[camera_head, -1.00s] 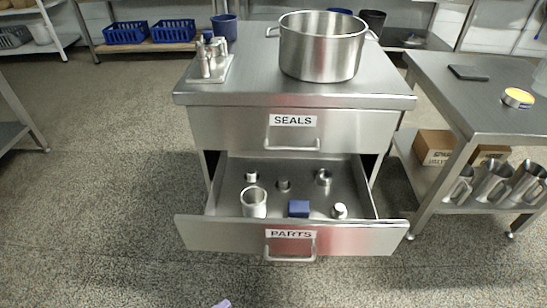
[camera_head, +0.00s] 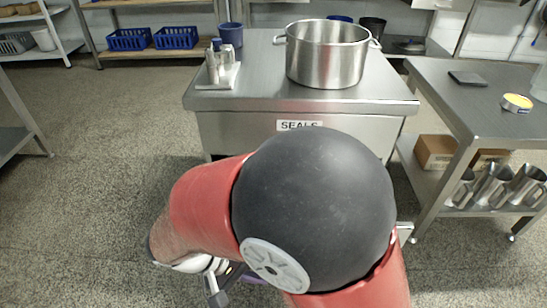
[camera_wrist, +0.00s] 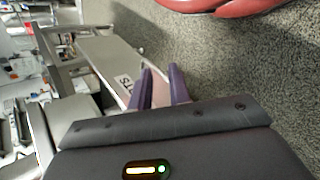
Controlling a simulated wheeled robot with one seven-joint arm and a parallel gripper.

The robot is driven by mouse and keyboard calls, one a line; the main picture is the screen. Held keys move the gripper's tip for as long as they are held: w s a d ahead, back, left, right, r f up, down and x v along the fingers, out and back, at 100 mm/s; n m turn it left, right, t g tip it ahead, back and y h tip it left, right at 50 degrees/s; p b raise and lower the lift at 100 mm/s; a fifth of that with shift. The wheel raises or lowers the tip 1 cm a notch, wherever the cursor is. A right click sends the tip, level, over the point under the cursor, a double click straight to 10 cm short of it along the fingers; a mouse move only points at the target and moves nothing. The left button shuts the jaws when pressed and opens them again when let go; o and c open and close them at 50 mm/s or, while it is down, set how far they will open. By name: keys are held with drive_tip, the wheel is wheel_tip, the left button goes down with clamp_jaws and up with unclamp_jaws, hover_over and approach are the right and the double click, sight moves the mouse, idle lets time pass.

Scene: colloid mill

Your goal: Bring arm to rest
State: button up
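My gripper (camera_wrist: 161,68) shows in the wrist view with two purple fingers standing apart. It looks open, and I see nothing held between them. Beyond the fingers is the steel front of the open PARTS drawer (camera_wrist: 103,58), with part of its label (camera_wrist: 125,88) near the left finger. In the head view my bent red and black arm fills the lower middle. It hides most of the PARTS drawer and its contents; only a right end of the drawer front (camera_head: 405,231) shows.
The steel cabinet (camera_head: 255,125) with a SEALS drawer stands ahead, carrying a large pot (camera_head: 327,55) and a small tray (camera_head: 216,84) of parts. A side table (camera_head: 490,105) stands to the right, with metal jugs (camera_head: 493,185) on its lower shelf. The floor at left is clear.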

drive_tip(key=d+r+m+t+y+p, duration=0.1)
drive_tip(key=d+r+m+t+y, duration=0.3)
drive_tip(key=d+r+y, duration=0.5)
drive_tip(key=d+r+m, duration=0.1)
drive_tip(key=d+r, duration=0.6)
drive_tip(key=d, duration=0.2)
drive_tip(key=shift+w+r+m, duration=0.15)
drive_tip(key=shift+r+m, duration=0.05)
drive_tip(key=shift+m, duration=0.1)
idle(1.1)
